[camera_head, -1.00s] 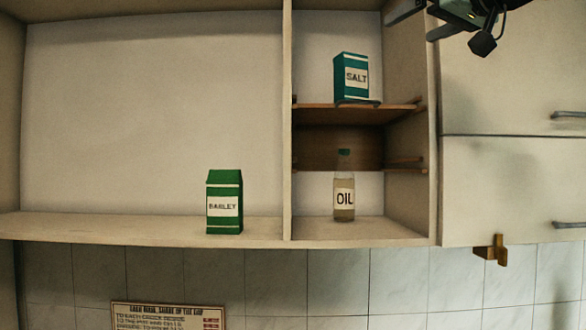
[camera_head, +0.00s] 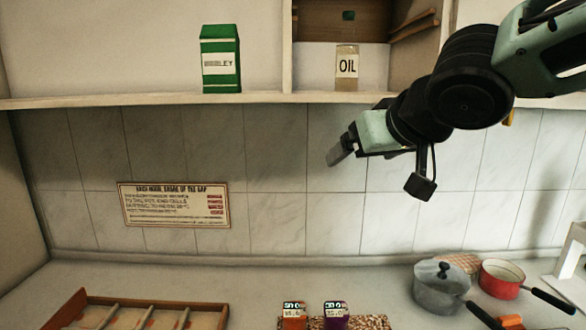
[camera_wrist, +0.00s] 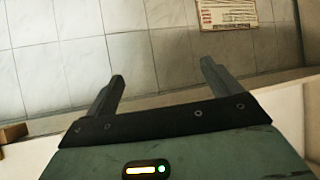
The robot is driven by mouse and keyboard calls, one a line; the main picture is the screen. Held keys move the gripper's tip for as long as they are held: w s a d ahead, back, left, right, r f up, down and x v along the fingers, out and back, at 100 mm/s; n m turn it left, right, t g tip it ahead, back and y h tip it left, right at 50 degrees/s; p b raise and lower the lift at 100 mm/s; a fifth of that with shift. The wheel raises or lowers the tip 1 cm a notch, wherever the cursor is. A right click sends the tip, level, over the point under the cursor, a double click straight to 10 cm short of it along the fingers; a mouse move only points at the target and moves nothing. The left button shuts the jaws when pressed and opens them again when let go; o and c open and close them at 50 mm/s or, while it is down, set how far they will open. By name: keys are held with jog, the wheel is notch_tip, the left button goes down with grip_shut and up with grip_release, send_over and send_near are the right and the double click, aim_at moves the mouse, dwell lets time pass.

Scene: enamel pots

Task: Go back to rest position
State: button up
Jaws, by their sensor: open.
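My gripper (camera_head: 336,155) hangs in front of the tiled wall, below the shelf and right of the middle in the head view. In the wrist view its two fingers (camera_wrist: 160,75) stand wide apart with nothing between them. It touches nothing that I can see. My arm comes in from the upper right, in front of the right end of the shelf (camera_head: 150,101).
A green barley box (camera_head: 220,60) and an oil bottle (camera_head: 346,68) stand on the shelf. Below are a grey pot (camera_head: 440,290), a red pan (camera_head: 502,278), two small labelled boxes (camera_head: 335,315) and a wooden rack (camera_head: 85,303). A sign (camera_head: 174,205) hangs on the wall.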

jog(key=s+d+f+n+g+h+b, duration=0.1)
jog(key=s+f+g, duration=0.4)
jog(key=s+f, duration=0.8)
jog(key=s+d+f+n+g+h+b, duration=0.1)
jog(key=s+f+n+g+b, duration=0.2)
jog(key=s+f, duration=0.9)
notch_tip(320, 180, down, 3)
jog(key=g+b, duration=0.1)
jog(key=g, duration=0.1)
jog(key=shift+s+d+f+g+h, duration=0.2)
jog(key=shift+s+g+h, duration=0.1)
jog(key=shift+s+g, duration=0.1)
